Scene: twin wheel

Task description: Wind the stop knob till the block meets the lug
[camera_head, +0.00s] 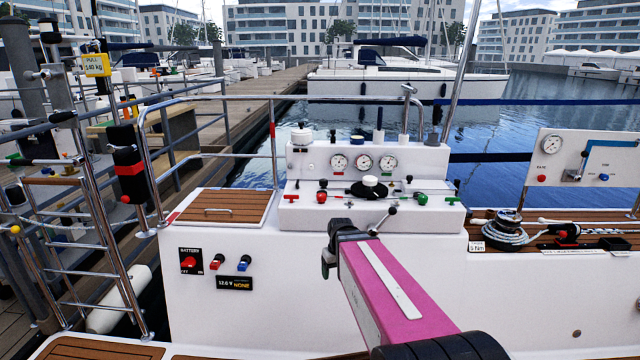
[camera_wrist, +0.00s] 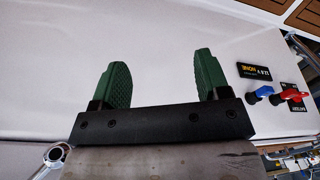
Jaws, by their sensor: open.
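My gripper (camera_wrist: 156,68) is open and empty in the wrist view. Its two green fingers stand apart in front of a plain white wall, with nothing between them. The head view shows a raised white console with a black wheel bearing a white centre knob (camera_head: 370,181). A red knob (camera_head: 321,196) is left of it and a green knob (camera_head: 421,199) right of it. A black-ended lever (camera_head: 391,210) hangs at the console's front. I cannot tell which is the stop knob. The block and lug are too small to pick out. My arm ends below the console.
Battery switches (camera_head: 190,261) and a display (camera_head: 234,283) are on the white front wall. They show in the wrist view too, including the blue switch (camera_wrist: 260,94). A wooden hatch (camera_head: 222,206) lies left of the console. A winch (camera_head: 505,230) stands at right. A ladder (camera_head: 95,240) is far left.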

